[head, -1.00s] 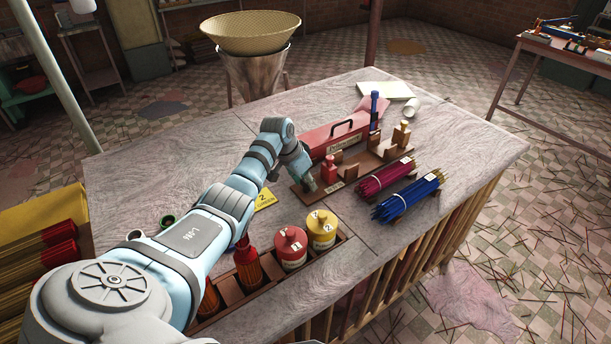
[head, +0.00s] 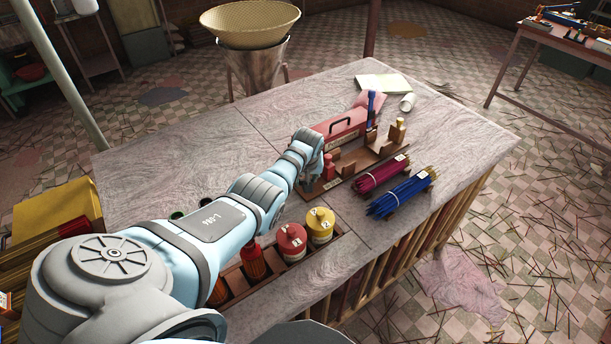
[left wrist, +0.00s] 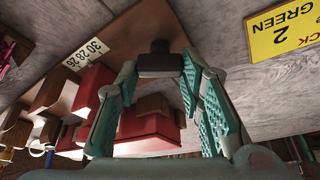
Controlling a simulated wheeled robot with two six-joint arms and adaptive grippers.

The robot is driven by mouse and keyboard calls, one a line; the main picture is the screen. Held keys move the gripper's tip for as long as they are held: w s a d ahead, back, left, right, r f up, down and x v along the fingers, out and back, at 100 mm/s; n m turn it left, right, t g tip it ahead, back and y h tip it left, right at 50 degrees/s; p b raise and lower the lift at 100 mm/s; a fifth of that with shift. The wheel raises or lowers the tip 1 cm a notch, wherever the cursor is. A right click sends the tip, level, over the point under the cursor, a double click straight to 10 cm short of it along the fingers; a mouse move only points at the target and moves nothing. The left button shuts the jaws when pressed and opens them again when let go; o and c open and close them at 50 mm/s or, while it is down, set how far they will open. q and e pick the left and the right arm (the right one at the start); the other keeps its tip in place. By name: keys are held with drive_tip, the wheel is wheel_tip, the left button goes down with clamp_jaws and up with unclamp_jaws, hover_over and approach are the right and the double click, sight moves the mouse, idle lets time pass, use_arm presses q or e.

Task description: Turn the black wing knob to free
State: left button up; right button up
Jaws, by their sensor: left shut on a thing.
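The black wing knob (left wrist: 160,65) shows in the left wrist view as a dark block on a short stem, at the end of the brown board (left wrist: 155,25). My left gripper (left wrist: 161,72) has its teal fingers on either side of the knob, and the tips close on it. In the head view my left gripper (head: 307,188) is at the near left end of the board and its arm hides the knob. The red extruder (head: 342,127) with a black handle stands on the board. My right gripper is not in view.
A red jar (head: 291,242) and a yellow jar (head: 320,225) stand in a wooden rack in front of my left arm. Magenta sticks (head: 381,175) and blue sticks (head: 402,193) lie right of the board. A yellow label (left wrist: 283,31) lies beside the board.

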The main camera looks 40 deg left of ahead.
use_arm(q)
drive_tip(key=shift+w+f+n+y+b, duration=0.1)
drive_tip(key=shift+n+y+b, duration=0.4)
drive_tip(key=shift+n, duration=0.4)
drive_tip(key=n+g+b, duration=0.1)
drive_tip(key=n+b, duration=0.2)
drive_tip(key=shift+n+g+y+b, duration=0.3)
drive_tip(key=shift+n+g+b, duration=0.2)
drive_tip(key=shift+n+b, duration=0.5)
drive_tip(key=o, duration=1.2)
drive_tip(key=shift+c, duration=0.2)
drive_tip(key=shift+r, duration=0.2)
drive_tip(key=v, duration=1.1)
drive_tip(key=shift+r, duration=0.4)
